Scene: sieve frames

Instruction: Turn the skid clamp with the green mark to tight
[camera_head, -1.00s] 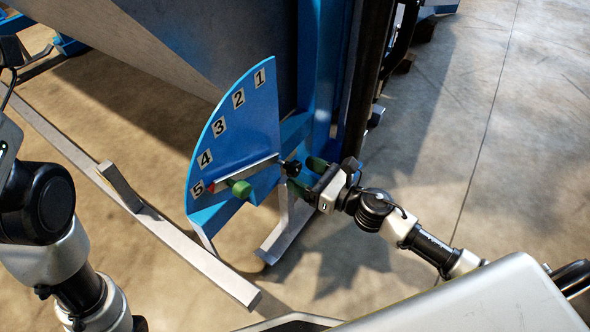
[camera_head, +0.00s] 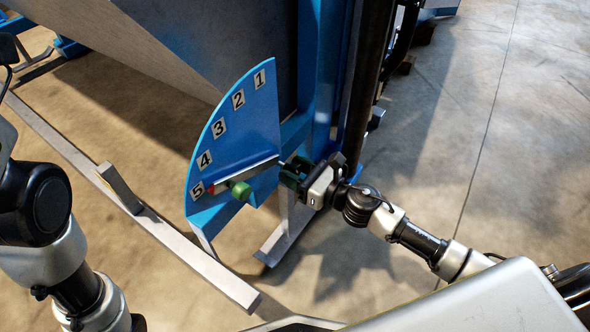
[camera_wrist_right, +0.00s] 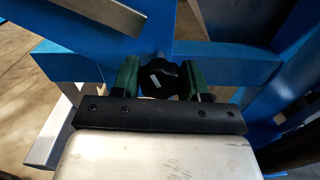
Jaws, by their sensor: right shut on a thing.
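A black knob (camera_wrist_right: 164,74) with a pale line on its face sits between the green fingers of my right gripper (camera_wrist_right: 160,82) in the right wrist view. In the head view my right gripper (camera_head: 291,174) is at the inner end of the lever beside the blue dial plate, shut on the knob, which its fingers largely cover there. I cannot make out a green mark on the knob.
The blue dial plate (camera_head: 236,140) carries numbers 1 to 5, with a red tip (camera_head: 211,188) by the 5. Grey skid rails (camera_head: 165,232) lie on the floor below. A blue upright (camera_head: 321,90) stands behind the gripper. The concrete floor at right is clear.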

